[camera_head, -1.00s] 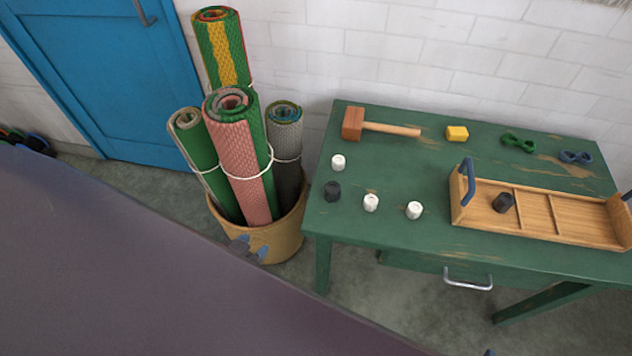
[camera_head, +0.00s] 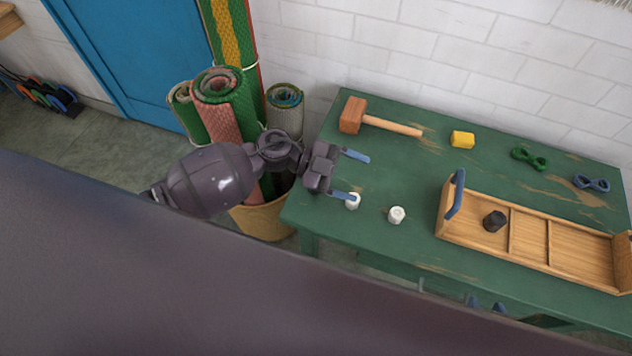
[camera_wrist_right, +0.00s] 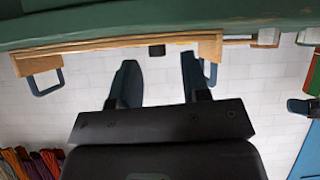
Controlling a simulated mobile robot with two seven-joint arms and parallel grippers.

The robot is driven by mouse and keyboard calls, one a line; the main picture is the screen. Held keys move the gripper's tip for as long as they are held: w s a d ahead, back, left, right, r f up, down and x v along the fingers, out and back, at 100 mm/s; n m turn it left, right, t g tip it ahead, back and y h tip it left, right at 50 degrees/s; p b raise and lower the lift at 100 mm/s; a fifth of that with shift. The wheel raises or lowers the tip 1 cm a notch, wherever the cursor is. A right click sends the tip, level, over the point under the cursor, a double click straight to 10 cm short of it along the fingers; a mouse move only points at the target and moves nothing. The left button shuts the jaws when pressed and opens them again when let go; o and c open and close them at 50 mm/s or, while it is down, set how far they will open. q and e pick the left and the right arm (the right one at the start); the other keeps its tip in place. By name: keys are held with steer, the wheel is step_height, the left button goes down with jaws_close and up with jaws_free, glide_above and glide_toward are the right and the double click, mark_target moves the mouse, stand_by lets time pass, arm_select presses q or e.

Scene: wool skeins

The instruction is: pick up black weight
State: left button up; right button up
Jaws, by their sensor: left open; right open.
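One black weight (camera_head: 494,221) stands in the left compartment of the wooden tray (camera_head: 574,262). A dark block in the right wrist view (camera_wrist_right: 157,50) looks like this weight, seen near the tray's edge. The other black weight, at the table's left end a second ago, is hidden behind my left gripper. My left gripper (camera_head: 357,177) is open over the table's left end, its lower finger overlapping a white weight (camera_head: 353,203) in the picture. My right gripper (camera_head: 485,304) shows only fingertips below the table's front edge; in its wrist view (camera_wrist_right: 160,75) it is open and empty.
Another white weight (camera_head: 397,215) stands on the green table (camera_head: 400,170). A mallet (camera_head: 380,123), yellow block (camera_head: 462,139), green figure-eight piece (camera_head: 529,158) and blue one (camera_head: 591,183) lie behind. Rolled mats (camera_head: 222,105) stand in a basket (camera_head: 262,222) left of the table.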

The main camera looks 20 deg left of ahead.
arm_select(q)
steer(key=w+a+f+m+g+y, duration=0.1)
steer(key=w+a+f+g+y, duration=0.15)
steer(key=a+y, duration=0.35)
steer(key=w+a+f+g+y, duration=0.1)
steer(key=w+a+y, duration=0.3)
steer(key=a+y, duration=0.25)
steer(key=shift+h, duration=0.25)
steer(key=x, duration=0.5)
steer(key=b+x, duration=0.1)
steer(key=x, duration=0.4)
steer(key=shift+s+d, duration=0.15)
steer(key=shift+s, duration=0.1)
steer(key=shift+c, duration=0.3)
steer(key=shift+r, duration=0.1)
steer(key=c, duration=1.2)
